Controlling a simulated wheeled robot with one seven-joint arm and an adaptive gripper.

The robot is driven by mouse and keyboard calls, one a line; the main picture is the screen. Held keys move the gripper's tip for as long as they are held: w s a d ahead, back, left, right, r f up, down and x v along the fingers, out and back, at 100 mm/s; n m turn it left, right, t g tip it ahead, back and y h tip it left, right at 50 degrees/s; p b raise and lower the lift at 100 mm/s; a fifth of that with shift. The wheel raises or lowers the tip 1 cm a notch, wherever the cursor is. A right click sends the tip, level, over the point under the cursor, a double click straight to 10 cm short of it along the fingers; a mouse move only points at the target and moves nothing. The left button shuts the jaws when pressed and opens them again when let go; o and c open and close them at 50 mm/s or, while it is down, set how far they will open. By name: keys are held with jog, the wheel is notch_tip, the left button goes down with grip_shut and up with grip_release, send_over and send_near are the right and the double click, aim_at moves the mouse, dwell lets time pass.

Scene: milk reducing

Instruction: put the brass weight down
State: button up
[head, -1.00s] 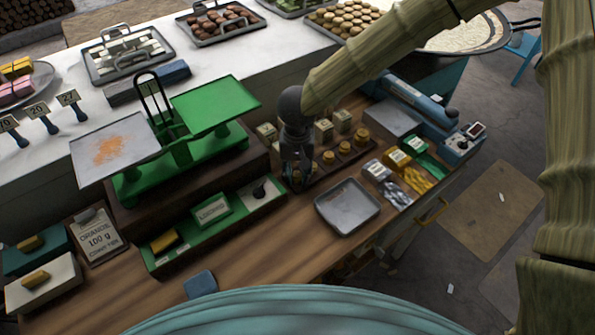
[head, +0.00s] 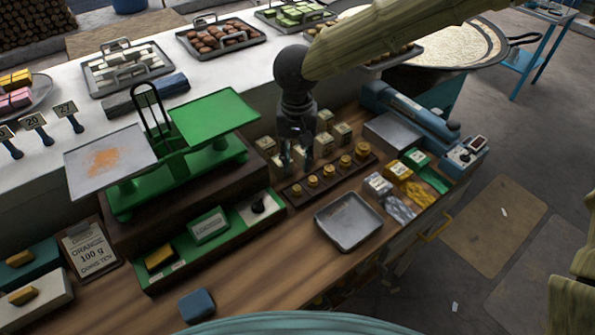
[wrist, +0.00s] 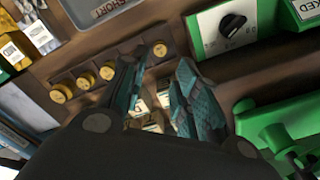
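My gripper (head: 297,163) hangs above the back of the weight rack, fingers pointing down. In the wrist view its two teal fingers (wrist: 160,75) are spread, and I see nothing held between them. The dark wooden rack (head: 289,197) holds several brass weights in a row, growing larger to the right. The smallest-looking brass weight (head: 297,190) sits at the rack's left end, and it also shows in the wrist view (wrist: 159,50). A large brass weight (head: 362,149) is at the right end. A finger partly hides the row in the wrist view.
A green balance (head: 180,165) stands left of my gripper, orange powder on its left pan (head: 85,180). Several small boxes (head: 342,133) stand just behind the rack. An empty metal tray (head: 348,222) lies in front.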

jog(key=shift+r, duration=1.05)
jog(key=shift+d+f, duration=0.1)
dwell(1.7)
